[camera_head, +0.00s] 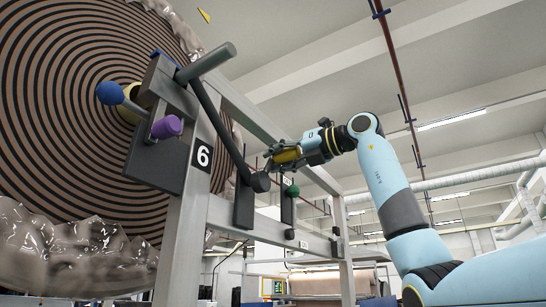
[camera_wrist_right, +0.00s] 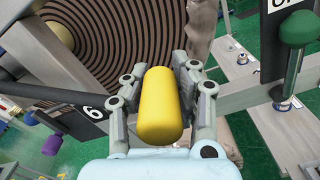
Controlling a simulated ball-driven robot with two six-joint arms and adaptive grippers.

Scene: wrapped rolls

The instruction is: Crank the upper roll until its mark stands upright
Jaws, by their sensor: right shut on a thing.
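The big roll (camera_head: 70,110) shows its brown and black spiral end at the left of the head view. It also shows in the right wrist view (camera_wrist_right: 125,40). Clear crinkled wrap covers its outside. A small yellow pointed mark (camera_head: 204,15) shows at its upper right edge, tilted rather than upright. A dark crank arm (camera_head: 222,130) slopes down to the right from the frame top. My right gripper (camera_head: 286,157) is shut on the yellow crank handle (camera_wrist_right: 162,105), with fingers on both sides of it. My left gripper is not in view.
The grey metal frame (camera_head: 185,235) carries a plate with the number 6 (camera_head: 202,156). A blue knob (camera_head: 109,93), a purple knob (camera_head: 167,127) and a green knob (camera_head: 293,191) stick out near the crank. Another roll (camera_head: 330,283) lies low in the background.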

